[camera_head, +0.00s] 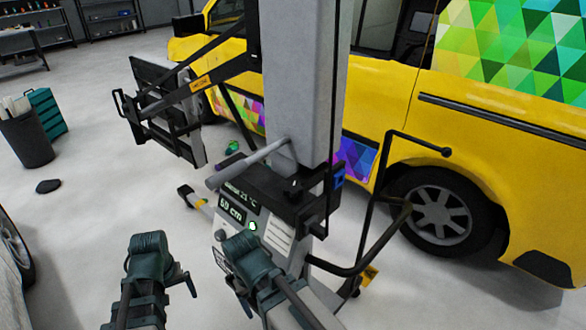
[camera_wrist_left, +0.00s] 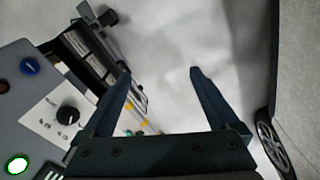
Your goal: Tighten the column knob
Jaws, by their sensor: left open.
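The grey column (camera_head: 295,80) stands in the middle of the head view, with a black bracket around its lower part. A small dark knob (camera_head: 294,187) sits at the bracket's front. Below is a control panel (camera_head: 232,214) with a lit display. In the left wrist view, a black round knob (camera_wrist_left: 67,117) sits on a white label on the panel, left of the fingers. My left gripper (camera_head: 150,262) is left of the panel; in its wrist view its fingers (camera_wrist_left: 160,73) are apart with nothing between. My right gripper (camera_head: 252,262) is in front of the panel; its fingertips are hidden.
A yellow van (camera_head: 380,95) with coloured triangle wrap stands behind the column. A black bent-tube handle (camera_head: 372,240) juts out at the right. A black bin (camera_head: 26,138) and green crate (camera_head: 47,113) stand at the left. The floor between them and the column is mostly clear.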

